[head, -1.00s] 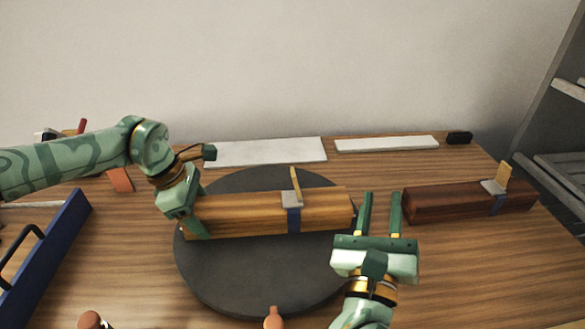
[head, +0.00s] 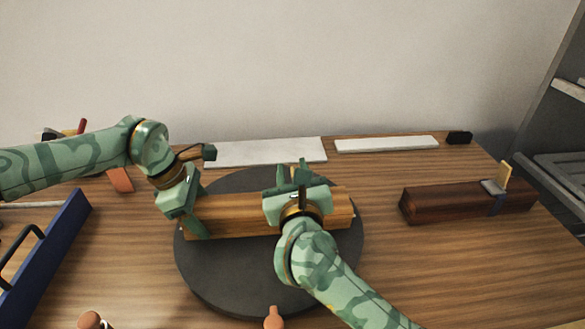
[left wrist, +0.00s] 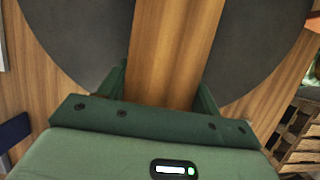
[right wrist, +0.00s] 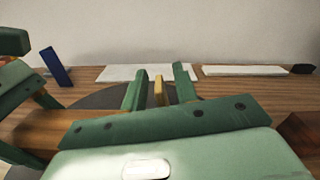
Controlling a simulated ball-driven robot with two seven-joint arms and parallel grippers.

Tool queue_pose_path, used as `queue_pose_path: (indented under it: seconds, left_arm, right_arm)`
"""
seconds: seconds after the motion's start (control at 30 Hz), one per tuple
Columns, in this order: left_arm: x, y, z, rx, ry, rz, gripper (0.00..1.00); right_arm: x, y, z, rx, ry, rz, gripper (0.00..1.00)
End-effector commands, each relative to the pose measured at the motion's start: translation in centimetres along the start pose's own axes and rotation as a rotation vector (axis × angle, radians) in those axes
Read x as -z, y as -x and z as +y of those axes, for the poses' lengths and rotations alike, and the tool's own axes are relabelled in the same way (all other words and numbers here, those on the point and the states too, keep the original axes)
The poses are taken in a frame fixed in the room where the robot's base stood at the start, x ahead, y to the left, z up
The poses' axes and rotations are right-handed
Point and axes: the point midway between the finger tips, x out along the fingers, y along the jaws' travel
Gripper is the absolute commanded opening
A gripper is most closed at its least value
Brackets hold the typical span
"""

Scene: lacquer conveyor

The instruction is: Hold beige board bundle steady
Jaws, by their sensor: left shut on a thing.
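The beige board bundle (head: 240,217) lies on a dark round turntable (head: 225,285). My left gripper (head: 195,222) is shut on its left end. In the left wrist view the bundle (left wrist: 176,45) runs between the left fingers (left wrist: 163,88). My right gripper (head: 292,172) is over the bundle's middle and hides the buckle and blue strap there. In the right wrist view a yellow tab (right wrist: 158,92) stands between the right fingers (right wrist: 160,80), which are open with gaps on both sides of it.
A dark red-brown bundle (head: 450,203) with a buckle and strap lies at the right. Two pale slabs (head: 265,152) (head: 388,144) lie along the back near the wall. A blue tray wall (head: 50,245) is at the left. The wood table is clear at the front right.

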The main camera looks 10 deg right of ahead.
Motion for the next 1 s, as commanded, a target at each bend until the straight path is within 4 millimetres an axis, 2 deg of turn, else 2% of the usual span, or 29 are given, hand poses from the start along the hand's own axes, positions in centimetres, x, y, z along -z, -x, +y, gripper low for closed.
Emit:
queue_pose_path:
  seconds: [0.1,0.37,0.47,0.5,0.7,1.0]
  left_arm:
    - [0.1,0.0,0.0,-0.001,0.001,0.001,0.45]
    - [0.1,0.0,0.0,-0.001,0.001,0.001,0.45]
    - [0.1,0.0,0.0,-0.001,0.001,0.001,0.45]
    - [0.1,0.0,0.0,0.000,0.001,0.001,0.45]
    - [0.1,0.0,0.0,0.000,0.002,0.001,0.45]
    - [0.1,0.0,0.0,-0.001,0.002,0.001,0.45]
  right_arm:
    - [0.0,-0.8,0.0,0.000,0.000,0.000,0.29]
    - [0.0,-0.9,0.0,0.000,-0.001,0.000,0.29]
    - [0.0,-0.9,0.0,0.000,-0.001,0.000,0.04]
    - [0.0,-0.9,0.0,0.000,-0.001,0.000,0.00]
    - [0.0,-0.9,0.1,0.000,0.024,0.001,0.00]
    - [0.4,-0.9,1.9,0.000,0.360,0.000,0.00]
